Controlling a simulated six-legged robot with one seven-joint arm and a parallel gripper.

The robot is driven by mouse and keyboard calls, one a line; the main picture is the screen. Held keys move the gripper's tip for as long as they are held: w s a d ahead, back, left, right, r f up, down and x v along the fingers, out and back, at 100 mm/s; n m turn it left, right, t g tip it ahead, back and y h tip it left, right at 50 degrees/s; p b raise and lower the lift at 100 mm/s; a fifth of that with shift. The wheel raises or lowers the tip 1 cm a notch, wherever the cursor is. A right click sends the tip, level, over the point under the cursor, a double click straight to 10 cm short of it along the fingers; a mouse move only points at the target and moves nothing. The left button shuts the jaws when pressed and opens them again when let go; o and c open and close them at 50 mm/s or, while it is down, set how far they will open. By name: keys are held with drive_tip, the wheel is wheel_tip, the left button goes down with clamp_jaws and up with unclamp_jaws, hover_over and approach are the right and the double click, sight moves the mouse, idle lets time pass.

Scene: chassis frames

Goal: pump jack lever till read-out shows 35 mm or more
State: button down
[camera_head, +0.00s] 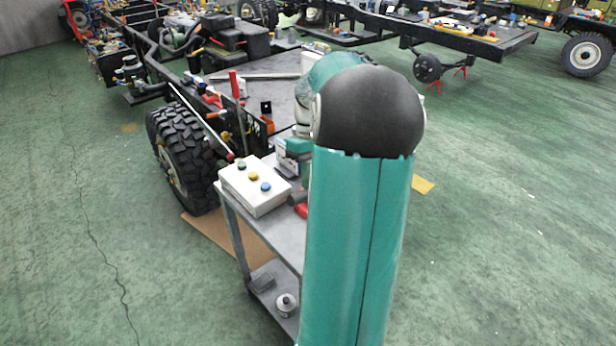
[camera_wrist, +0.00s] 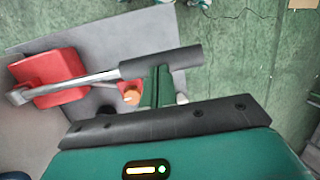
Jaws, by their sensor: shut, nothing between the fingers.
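In the wrist view, a red jack body (camera_wrist: 52,72) stands on a grey surface at the left. Its lever has a silver bar (camera_wrist: 85,82) and a thick black grip (camera_wrist: 178,59), running up to the right. My gripper (camera_wrist: 157,78) is shut and empty, its two green fingers close together. The fingertips are at the black grip, which covers their ends; I cannot tell whether they touch it. In the head view, a small red part (camera_head: 302,211) on the cart seems to be the jack, mostly hidden by my arm. No millimetre read-out is legible in either view.
A metal cart (camera_head: 286,236) carries a white box (camera_head: 256,186) with coloured buttons. A chassis frame with a large tyre (camera_head: 187,158) stands close behind the cart. A can (camera_head: 286,303) is on the lower shelf. Green floor is open at left and right.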

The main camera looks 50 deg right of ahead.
idle(0.3)
drive_tip(key=shift+w+a+f+g+h, duration=0.15)
drive_tip(key=shift+a+f+h, duration=0.4)
drive_tip(key=shift+f, duration=1.55)
drive_tip(key=shift+s+a+f+g+h, duration=0.2)
drive_tip(key=shift+f+h, duration=0.5)
drive_tip(key=shift+f, duration=1.45)
drive_tip(key=shift+w+a+f+g+h, duration=0.15)
drive_tip(key=shift+a+f+h, duration=0.4)
drive_tip(key=shift+f, duration=1.55)
drive_tip(key=shift+d, duration=0.1)
drive_tip(key=v, duration=0.9)
drive_tip(key=shift+r+m, duration=0.15)
drive_tip(key=shift+m, duration=0.15)
drive_tip(key=shift+d, duration=0.15)
